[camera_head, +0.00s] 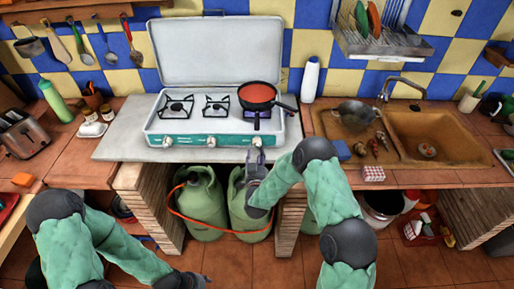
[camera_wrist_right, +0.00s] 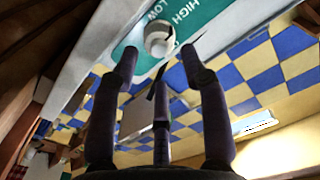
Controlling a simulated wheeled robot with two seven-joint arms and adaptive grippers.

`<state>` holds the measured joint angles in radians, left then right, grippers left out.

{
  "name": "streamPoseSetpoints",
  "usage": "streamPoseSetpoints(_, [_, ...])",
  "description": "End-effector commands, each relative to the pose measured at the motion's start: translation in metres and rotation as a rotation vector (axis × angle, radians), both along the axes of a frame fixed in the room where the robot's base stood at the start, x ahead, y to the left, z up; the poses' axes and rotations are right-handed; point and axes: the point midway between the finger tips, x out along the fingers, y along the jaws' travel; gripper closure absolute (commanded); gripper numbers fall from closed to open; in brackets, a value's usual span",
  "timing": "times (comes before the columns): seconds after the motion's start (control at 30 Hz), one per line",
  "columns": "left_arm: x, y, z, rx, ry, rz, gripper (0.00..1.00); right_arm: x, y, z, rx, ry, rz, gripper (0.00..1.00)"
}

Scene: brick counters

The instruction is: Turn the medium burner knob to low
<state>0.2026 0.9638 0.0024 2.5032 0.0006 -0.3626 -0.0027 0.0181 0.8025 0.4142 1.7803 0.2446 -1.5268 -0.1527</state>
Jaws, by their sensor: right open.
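A white stove with a teal front panel (camera_head: 190,141) stands on the counter. Its front has a left knob (camera_head: 167,142), a middle knob (camera_head: 211,142) and a right knob (camera_head: 256,142). My right gripper (camera_head: 255,160) is open just below and in front of the right knob. In the right wrist view, a pale round knob (camera_wrist_right: 158,40) sits beyond and between the spread fingers (camera_wrist_right: 160,62), beside the words LOW and HIGH. I cannot tell whether the fingers touch it, nor where it points. My left gripper (camera_head: 192,281) is low at the bottom edge, partly cut off.
A dark pan of red sauce (camera_head: 258,92) sits on the right burner, its handle sticking out right. Green gas bottles (camera_head: 200,205) stand below the stove between brick supports (camera_head: 148,205). A sink (camera_head: 430,138) is to the right, a toaster (camera_head: 22,133) to the left.

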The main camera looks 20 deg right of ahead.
Motion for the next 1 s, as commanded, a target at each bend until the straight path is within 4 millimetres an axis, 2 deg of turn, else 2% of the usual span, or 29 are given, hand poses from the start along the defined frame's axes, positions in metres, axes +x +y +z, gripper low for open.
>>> streamPoseSetpoints(0.1, [0.0,0.0,-0.004,0.0,0.0,0.0,0.55,0.02,-0.006,-0.001,0.0,-0.001,-0.002,0.55])
streamPoseSetpoints(0.3, [0.0,0.0,-0.006,0.0,0.0,0.0,0.55,0.042,-0.013,-0.001,0.0,0.0,-0.001,0.55])
streamPoseSetpoints(0.73, [0.0,0.0,-0.007,0.0,0.0,0.0,0.55,0.05,-0.014,-0.001,0.001,0.002,0.0,0.55])
streamPoseSetpoints(0.83, [0.0,0.0,-0.007,0.0,0.0,0.0,0.55,0.05,-0.014,0.0,0.001,0.002,0.0,0.83])
streamPoseSetpoints(0.9, [0.0,0.0,-0.007,0.0,0.0,0.0,0.55,0.05,-0.014,0.0,0.0,0.001,0.0,0.97])
streamPoseSetpoints(1.0, [0.0,0.0,-0.007,0.0,0.0,0.0,0.55,0.05,-0.014,0.0,0.0,0.001,0.0,0.97])
